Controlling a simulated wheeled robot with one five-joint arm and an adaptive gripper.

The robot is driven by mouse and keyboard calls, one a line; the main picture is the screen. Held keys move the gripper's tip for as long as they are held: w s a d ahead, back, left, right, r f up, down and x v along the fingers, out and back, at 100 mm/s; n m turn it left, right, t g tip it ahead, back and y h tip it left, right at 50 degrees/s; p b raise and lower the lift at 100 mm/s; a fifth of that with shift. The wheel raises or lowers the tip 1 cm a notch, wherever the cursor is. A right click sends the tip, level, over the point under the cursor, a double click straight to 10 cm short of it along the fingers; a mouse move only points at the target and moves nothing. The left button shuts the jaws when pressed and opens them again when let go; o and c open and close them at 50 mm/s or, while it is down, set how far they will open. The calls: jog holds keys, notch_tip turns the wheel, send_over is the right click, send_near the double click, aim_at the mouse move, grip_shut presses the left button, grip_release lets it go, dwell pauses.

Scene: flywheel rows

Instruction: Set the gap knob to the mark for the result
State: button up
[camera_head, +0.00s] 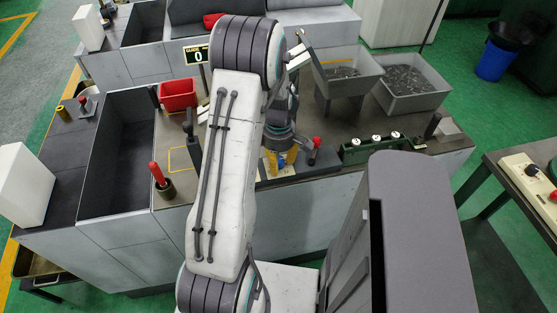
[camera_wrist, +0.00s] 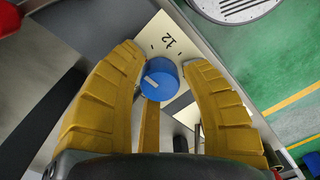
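The blue gap knob (camera_wrist: 160,79), with a white pointer stripe on its top, sits between my gripper's two yellow fingertips in the wrist view. The stripe points to the left and slightly down. Other marks are hidden by the fingers.
A red-handled lever (camera_head: 158,174) and a black lever (camera_head: 193,140) stand left of my arm. A small red-topped lever (camera_head: 316,143) and a green block (camera_head: 375,149) are close on the right. Grey bins (camera_head: 411,101) stand behind.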

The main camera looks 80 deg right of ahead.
grip_shut()
jog(key=shift+f+m, duration=0.1)
jog(key=shift+m, duration=0.2)
